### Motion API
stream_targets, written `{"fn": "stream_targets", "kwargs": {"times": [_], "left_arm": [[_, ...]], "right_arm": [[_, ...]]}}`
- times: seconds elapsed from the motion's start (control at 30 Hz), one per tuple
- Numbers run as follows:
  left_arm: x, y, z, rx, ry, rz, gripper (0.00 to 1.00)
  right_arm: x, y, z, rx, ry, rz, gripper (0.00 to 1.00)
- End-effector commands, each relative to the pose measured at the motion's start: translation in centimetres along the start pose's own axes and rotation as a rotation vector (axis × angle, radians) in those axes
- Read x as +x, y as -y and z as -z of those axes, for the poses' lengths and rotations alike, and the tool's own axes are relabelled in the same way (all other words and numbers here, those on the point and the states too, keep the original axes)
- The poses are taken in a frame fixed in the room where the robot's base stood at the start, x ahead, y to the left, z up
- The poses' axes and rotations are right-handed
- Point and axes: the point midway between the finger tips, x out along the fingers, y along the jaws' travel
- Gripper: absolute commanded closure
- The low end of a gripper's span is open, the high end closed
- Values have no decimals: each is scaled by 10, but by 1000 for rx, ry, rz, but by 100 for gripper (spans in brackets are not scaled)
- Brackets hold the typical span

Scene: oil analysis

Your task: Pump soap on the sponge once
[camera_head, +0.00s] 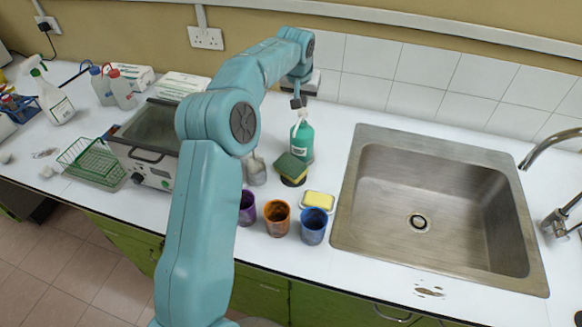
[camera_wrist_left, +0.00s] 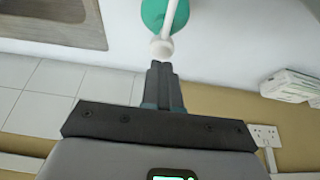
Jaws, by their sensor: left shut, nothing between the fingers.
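A teal soap bottle (camera_head: 303,140) with a white pump stands on the white counter left of the sink. A green-and-yellow sponge (camera_head: 291,166) lies tilted on a dark round holder just in front of the bottle. My left gripper (camera_head: 298,101) is shut and empty, pointing down over the bottle's pump. In the left wrist view the closed fingertips (camera_wrist_left: 158,68) are close to the white pump head (camera_wrist_left: 162,47); I cannot tell whether they touch. The bottle (camera_wrist_left: 152,14) shows partly there. My right gripper is not in view.
The steel sink (camera_head: 420,195) with its tap lies to the right. Purple, orange (camera_head: 277,216) and blue (camera_head: 313,224) cups and a yellow sponge (camera_head: 318,200) on a dish stand in front. A water bath (camera_head: 150,140) and green rack (camera_head: 91,162) are left.

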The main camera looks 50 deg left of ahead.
Motion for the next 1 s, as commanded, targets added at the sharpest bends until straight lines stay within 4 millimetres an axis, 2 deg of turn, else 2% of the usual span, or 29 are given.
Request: {"fn": "stream_targets", "kwargs": {"times": [1.0], "left_arm": [[28, 0, -12, 1, 4, 0, 100]], "right_arm": [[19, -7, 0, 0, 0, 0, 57]]}}
